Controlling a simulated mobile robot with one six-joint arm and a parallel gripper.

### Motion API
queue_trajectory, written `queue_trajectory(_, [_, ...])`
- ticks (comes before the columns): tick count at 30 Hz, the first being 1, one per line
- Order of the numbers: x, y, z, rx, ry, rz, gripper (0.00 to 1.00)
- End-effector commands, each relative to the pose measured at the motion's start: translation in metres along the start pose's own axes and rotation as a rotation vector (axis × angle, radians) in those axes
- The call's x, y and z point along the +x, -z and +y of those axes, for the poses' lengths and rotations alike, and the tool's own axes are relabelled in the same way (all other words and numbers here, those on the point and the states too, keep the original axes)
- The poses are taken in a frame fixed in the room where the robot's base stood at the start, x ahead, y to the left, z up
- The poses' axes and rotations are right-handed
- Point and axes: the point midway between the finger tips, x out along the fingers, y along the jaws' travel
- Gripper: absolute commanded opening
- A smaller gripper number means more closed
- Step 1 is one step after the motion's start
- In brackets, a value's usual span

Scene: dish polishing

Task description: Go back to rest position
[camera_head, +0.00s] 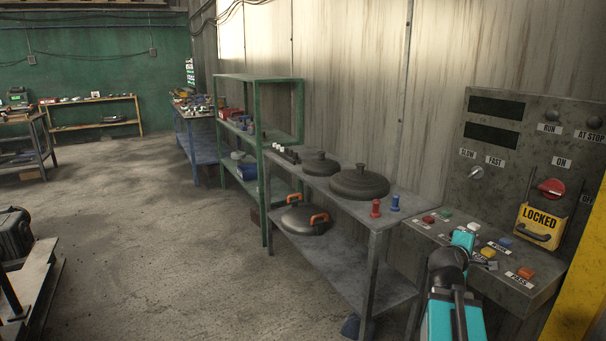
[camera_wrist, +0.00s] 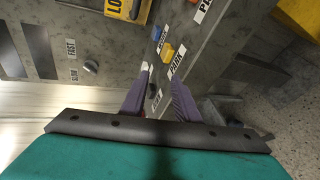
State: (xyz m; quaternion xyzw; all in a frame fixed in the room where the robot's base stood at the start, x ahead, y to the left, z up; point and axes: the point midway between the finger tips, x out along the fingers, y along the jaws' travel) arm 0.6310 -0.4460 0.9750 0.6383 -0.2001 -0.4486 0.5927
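My gripper (camera_wrist: 159,76) shows in the wrist view with its two purple-grey fingers apart and nothing seen between them. It hangs over the sloped grey button panel (camera_wrist: 215,40), near a yellow button (camera_wrist: 168,50) and a blue button (camera_wrist: 157,33). In the head view my teal and black arm reaches up from the bottom right to the button panel (camera_head: 437,232). The gripper's fingers are hard to make out there. Whether the fingers touch the panel cannot be told.
The upright control box (camera_head: 520,185) carries a red knob (camera_head: 551,187) and a yellow LOCKED plate (camera_head: 539,222). To its left, a metal table (camera_head: 345,225) holds dark lids (camera_head: 359,182) and red and blue pegs. A yellow post (camera_head: 580,290) stands right. The floor (camera_head: 150,240) is open.

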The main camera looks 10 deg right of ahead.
Motion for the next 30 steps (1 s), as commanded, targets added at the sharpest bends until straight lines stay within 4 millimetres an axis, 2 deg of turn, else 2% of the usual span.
queue_trajectory(1, [0.002, 0.013, -0.017, -0.010, 0.025, 0.015, 0.28])
queue_trajectory(6, [0.004, 0.049, -0.071, -0.032, 0.103, 0.056, 0.28])
queue_trajectory(15, [-0.003, 0.104, -0.174, -0.056, 0.255, 0.113, 0.28])
queue_trajectory(24, [-0.025, 0.144, -0.282, -0.071, 0.421, 0.146, 0.28])
queue_trajectory(30, [-0.047, 0.161, -0.356, -0.077, 0.537, 0.150, 0.28])
